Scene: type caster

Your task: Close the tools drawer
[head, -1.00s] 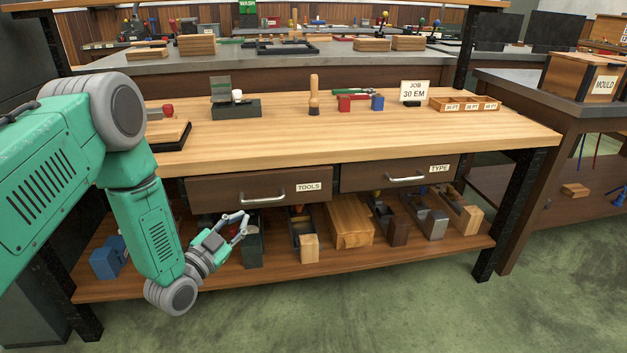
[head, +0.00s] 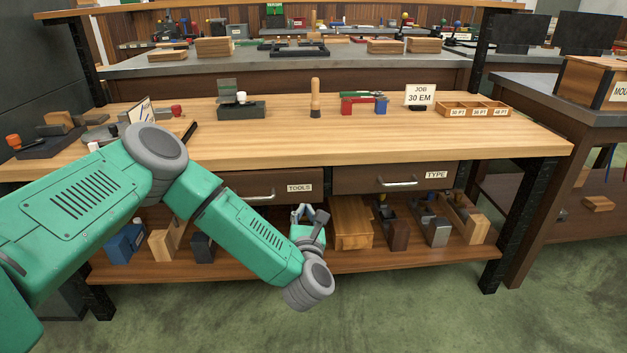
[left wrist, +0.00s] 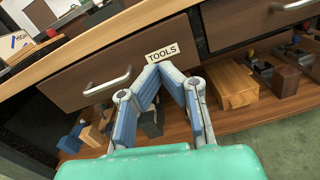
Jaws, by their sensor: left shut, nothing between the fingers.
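The tools drawer (head: 283,178) is a dark brown front under the bench top, with a metal bar handle (head: 262,197) and a TOOLS label (head: 299,188). It seems to stand out slightly further than the drawer to its right; how far is hard to tell. My left arm hides its left part in the head view. My left gripper (head: 308,212) is shut and empty, just below the label in the picture. In the left wrist view its blue fingertips (left wrist: 162,72) meet in front of the drawer front (left wrist: 70,75), right of the handle (left wrist: 107,83). My right gripper is not in view.
The type drawer (head: 350,178) sits to the right with its own handle (head: 398,183). A lower shelf (head: 390,260) holds wooden boxes and several blocks. The bench top (head: 400,135) carries small tools and a job sign (head: 420,95). The green floor in front is clear.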

